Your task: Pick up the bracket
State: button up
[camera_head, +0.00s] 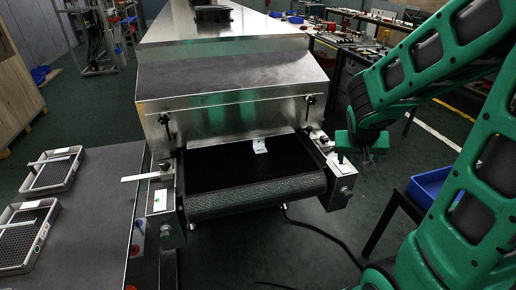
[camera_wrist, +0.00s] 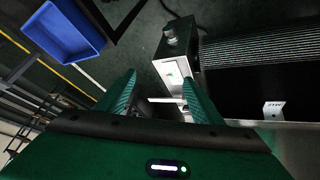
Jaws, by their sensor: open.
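A small white bracket (camera_head: 260,146) sits on the black conveyor belt at the dryer's mouth, close under the metal hood. It also shows in the wrist view (camera_wrist: 273,109), at the right, on the dark belt. My gripper (camera_head: 366,150) is to the right of the belt, above the right side rail, apart from the bracket. In the wrist view its two green fingers (camera_wrist: 157,88) are spread with nothing held between them. The side rail's metal end block shows beyond the fingers.
The conveyor belt (camera_head: 255,193) lies between metal end blocks (camera_head: 341,180). The steel dryer hood (camera_head: 235,95) stands over it. A grey table (camera_head: 95,205) with two trays (camera_head: 53,170) is at the left. A blue bin (camera_head: 430,187) is at the right; it shows in the wrist view (camera_wrist: 64,30).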

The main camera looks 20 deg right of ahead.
jog(key=w+a+f+n+t, duration=0.1)
jog(key=w+a+t, duration=0.1)
jog(key=w+a, duration=0.2)
jog(key=w+a+f+n+t+y, duration=0.1)
jog(key=w+a+f+t, duration=0.1)
jog(key=w+a, duration=0.2)
jog(key=w+a+f+n+t, duration=0.1)
jog(key=w+a, duration=0.3)
jog(key=w, duration=0.4)
jog(key=shift+a+f+n+t+y, duration=0.1)
jog(key=shift+f+n+t+y, duration=0.25)
jog(key=shift+t, duration=0.45)
jog(key=w+a+y, duration=0.1)
jog(key=a, duration=0.2)
jog(key=w+a+f+n+t+y, duration=0.1)
jog(key=a, duration=0.2)
jog(key=w+a+n+t+y, duration=0.1)
jog(key=a, duration=0.2)
jog(key=shift+f, duration=0.3)
jog(key=shift+w+a+f, duration=0.1)
jog(key=shift+w+a, duration=0.1)
jog(key=shift+w, duration=0.1)
send_near(259, 144)
jog(key=shift+x, duration=4.1)
jog(key=c, duration=1.2)
